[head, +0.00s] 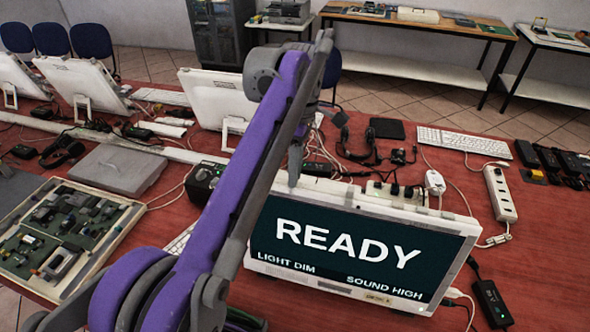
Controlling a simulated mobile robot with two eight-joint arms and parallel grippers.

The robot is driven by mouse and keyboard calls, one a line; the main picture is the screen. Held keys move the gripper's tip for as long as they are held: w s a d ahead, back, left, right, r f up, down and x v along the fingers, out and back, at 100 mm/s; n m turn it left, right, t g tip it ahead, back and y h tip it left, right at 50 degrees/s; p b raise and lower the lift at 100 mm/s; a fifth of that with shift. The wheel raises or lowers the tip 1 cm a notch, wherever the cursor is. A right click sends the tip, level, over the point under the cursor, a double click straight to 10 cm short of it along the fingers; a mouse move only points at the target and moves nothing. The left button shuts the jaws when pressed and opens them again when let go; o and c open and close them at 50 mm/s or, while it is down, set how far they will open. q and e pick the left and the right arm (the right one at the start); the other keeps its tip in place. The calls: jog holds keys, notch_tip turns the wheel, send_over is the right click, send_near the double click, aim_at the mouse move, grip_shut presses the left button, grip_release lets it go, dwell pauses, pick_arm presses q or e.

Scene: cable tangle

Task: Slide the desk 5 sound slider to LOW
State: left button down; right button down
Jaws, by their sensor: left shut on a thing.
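A white-framed screen (362,245) stands in front of me. It reads READY, with LIGHT DIM at lower left and SOUND HIGH at lower right. My purple and grey left arm crosses the view and bends down behind the screen's left part. My left gripper (293,178) points down at the screen's top edge. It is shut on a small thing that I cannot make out. I see no slider or desk number clearly; the arm and screen may hide them. My right gripper is not in view.
A black box (203,182) with knobs stands left of the arm. A circuit board tray (62,238) lies at left. Cables, a power strip (500,193), a keyboard (463,140) and several adapters crowd the red table. Some red surface (545,225) is clear at right.

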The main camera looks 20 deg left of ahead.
aim_at(275, 180)
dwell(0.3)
pick_arm(q)
jog(key=a, duration=0.4)
jog(key=shift+w+a+p, duration=0.1)
jog(key=shift+a+p, duration=0.15)
jog(key=shift+p, duration=0.15)
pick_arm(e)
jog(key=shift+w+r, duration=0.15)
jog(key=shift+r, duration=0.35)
pick_arm(q)
jog(key=shift+d, duration=0.1)
jog(key=c, duration=0.7)
grip_release()
jog(key=shift+r, duration=0.1)
jog(key=p+v, duration=0.4)
jog(key=v, duration=0.6)
jog(key=shift+w+r, duration=0.1)
jog(key=shift+r, duration=0.2)
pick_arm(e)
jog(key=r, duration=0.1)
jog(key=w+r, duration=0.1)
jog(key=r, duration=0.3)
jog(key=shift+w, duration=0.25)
